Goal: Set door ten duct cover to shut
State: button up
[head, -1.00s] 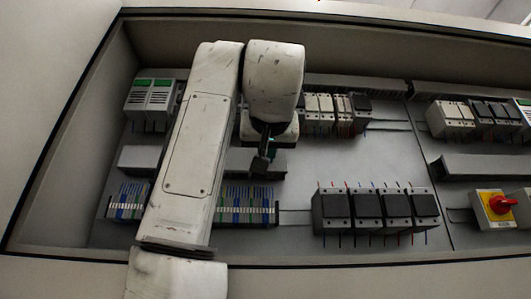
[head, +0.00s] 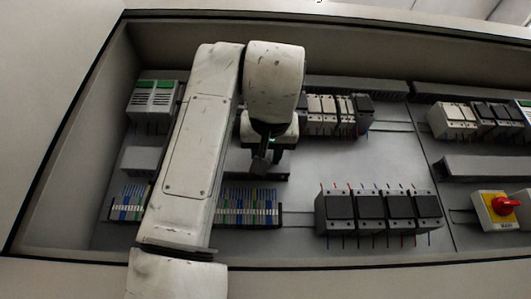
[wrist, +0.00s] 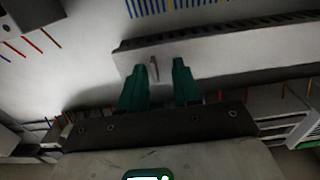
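A pale duct cover (wrist: 215,62) runs across the wrist view, with a dark slotted edge along its far side. A small upright tab (wrist: 154,68) stands on it. My gripper (wrist: 158,72) has two green fingers, set apart on either side of the tab, with a visible gap to each; no grip on it shows. In the head view my gripper (head: 262,160) hangs over the middle duct row in the left bay, and my arm hides part of that row. A grey duct piece (head: 141,160) shows left of the arm. I cannot read any door number.
Terminal blocks (head: 247,206) lie below the duct row. Dark breakers (head: 370,212) stand at the lower right, and pale and dark modules (head: 330,112) at the upper right. A red rotary switch (head: 505,205) is far right. Bare back panel (head: 340,160) lies right of my gripper.

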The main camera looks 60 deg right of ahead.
jog(key=b+v, duration=0.3)
jog(key=v, duration=0.7)
jog(key=shift+s+a, duration=0.25)
jog(key=shift+a, duration=0.05)
